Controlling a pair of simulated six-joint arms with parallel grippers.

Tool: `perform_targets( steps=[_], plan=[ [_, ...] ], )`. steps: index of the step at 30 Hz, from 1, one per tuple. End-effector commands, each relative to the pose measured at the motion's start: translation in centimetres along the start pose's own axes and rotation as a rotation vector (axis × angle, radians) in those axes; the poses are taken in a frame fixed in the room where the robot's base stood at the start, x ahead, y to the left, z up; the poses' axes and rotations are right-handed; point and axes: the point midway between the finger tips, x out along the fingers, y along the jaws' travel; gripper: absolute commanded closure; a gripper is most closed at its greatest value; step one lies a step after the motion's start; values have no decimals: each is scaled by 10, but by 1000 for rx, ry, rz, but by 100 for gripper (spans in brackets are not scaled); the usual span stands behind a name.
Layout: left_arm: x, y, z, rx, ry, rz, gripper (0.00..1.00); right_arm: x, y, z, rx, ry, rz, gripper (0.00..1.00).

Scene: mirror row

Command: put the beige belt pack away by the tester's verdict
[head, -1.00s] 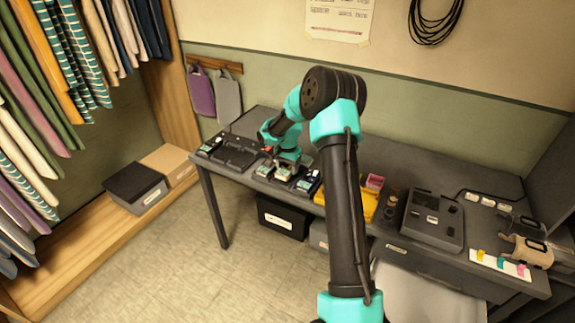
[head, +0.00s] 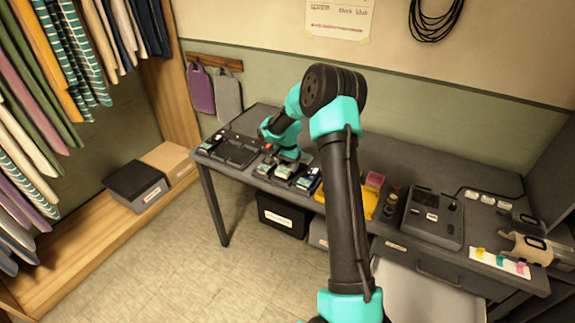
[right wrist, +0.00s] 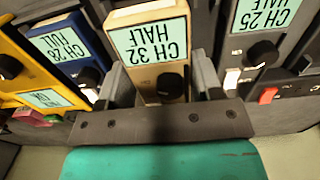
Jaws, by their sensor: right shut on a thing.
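The beige belt pack (right wrist: 158,72), with a screen reading CH 32 HALF upside down, is between the two fingers of my right gripper (right wrist: 162,86) in the right wrist view. The gripper is shut on it. In the head view my right gripper (head: 284,159) is low over the row of packs at the table's front edge, and the beige pack (head: 284,172) shows partly beneath it. A blue pack (right wrist: 70,42) reading FULL and a grey pack (right wrist: 250,48) reading CH 25 HALF stand on either side. My left gripper is not in view.
A yellow box (head: 360,206), a grey device with buttons (head: 432,218) and a card with coloured tabs (head: 500,262) are farther right on the table. A dark tray (head: 236,150) lies left. A black bin (head: 282,215) is below. My right arm crosses the middle.

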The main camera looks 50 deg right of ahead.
Motion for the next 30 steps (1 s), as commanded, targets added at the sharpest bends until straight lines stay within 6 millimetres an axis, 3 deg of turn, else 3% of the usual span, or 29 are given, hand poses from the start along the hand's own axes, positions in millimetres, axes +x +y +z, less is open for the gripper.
perform_targets(
  steps=[30],
  plan=[
    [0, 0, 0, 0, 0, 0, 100, 10, 0, 0, 0, 1, 0, 69]
  ],
)
